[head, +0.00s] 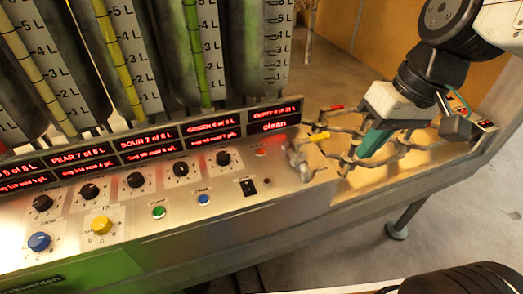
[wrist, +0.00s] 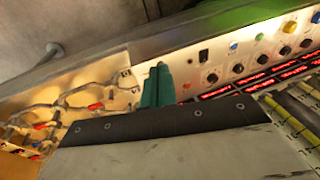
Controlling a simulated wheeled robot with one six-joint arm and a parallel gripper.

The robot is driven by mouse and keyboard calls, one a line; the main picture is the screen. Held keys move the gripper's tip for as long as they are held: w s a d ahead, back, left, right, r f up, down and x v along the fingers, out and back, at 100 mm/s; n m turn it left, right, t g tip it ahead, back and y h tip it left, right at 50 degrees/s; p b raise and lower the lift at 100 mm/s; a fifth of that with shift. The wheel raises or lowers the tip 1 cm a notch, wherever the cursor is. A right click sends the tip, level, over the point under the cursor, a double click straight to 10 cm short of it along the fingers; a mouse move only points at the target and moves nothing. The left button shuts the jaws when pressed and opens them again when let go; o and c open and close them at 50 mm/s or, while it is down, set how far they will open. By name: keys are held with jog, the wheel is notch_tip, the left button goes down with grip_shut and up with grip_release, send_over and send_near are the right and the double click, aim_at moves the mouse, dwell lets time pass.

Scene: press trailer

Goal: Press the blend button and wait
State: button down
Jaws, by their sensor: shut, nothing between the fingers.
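The control panel (head: 225,215) carries a round green button (head: 158,212), a small blue button (head: 203,199), a larger yellow knob (head: 101,225) and a larger blue knob (head: 39,241). Their labels are too small to read, so I cannot tell which is the blend button. My gripper (head: 363,151) has teal fingers, shut and empty, over the pipework right of the panel. It is well apart from the green and blue buttons. In the wrist view the shut fingers (wrist: 161,72) point toward the panel edge, with the coloured buttons to their right.
Black dials (head: 136,180) line the panel below red displays (head: 147,143). A black switch (head: 248,187) sits right of the buttons. Metal pipes (head: 300,160) with red and yellow handles lie beside my gripper. Tall graduated tanks (head: 205,55) stand behind the panel.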

jog(key=w+a+f+n+y, duration=0.3)
jog(key=w+a+y, duration=0.1)
jog(key=w+a, duration=0.6)
jog(key=n+y, duration=0.2)
send_over(261, 152)
jog(key=d, duration=0.1)
notch_tip(261, 152, down, 5)
jog(key=shift+w, duration=0.1)
jog(key=shift+f, duration=4.4)
jog(key=shift+f, duration=0.15)
jog(key=shift+f, duration=0.25)
jog(key=shift+f, duration=0.35)
jog(key=shift+r, duration=0.8)
